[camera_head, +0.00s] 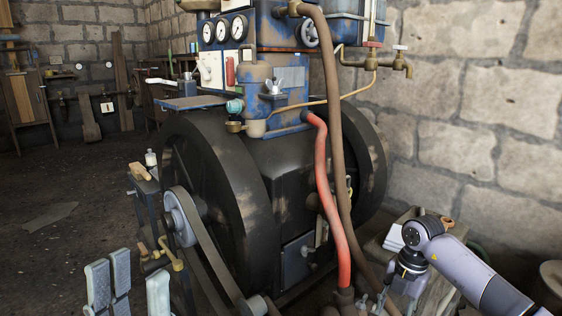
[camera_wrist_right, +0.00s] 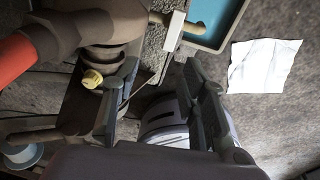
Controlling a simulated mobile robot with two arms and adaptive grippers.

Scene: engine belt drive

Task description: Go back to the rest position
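The engine (camera_head: 235,170) stands in the middle of the head view, with two dark flywheels. A dark belt (camera_head: 207,243) runs down from a grey pulley (camera_head: 181,217) on its near left side. My left gripper (camera_head: 137,287) is at the bottom left, open and empty, its fingers pointing up, in front of the pulley and belt. My right arm comes in from the lower right; its gripper (camera_head: 384,296) points down beside the hoses and is small there. In the right wrist view the right gripper (camera_wrist_right: 152,75) has its fingers spread, with nothing clearly held between them.
A red hose (camera_head: 320,200) and a brown hose (camera_head: 333,130) hang close to my right gripper. The right wrist view shows a pale striped cylinder (camera_wrist_right: 165,122), a blue tray (camera_wrist_right: 207,28) and a white sheet (camera_wrist_right: 262,66). The floor (camera_head: 60,215) at left is mostly open.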

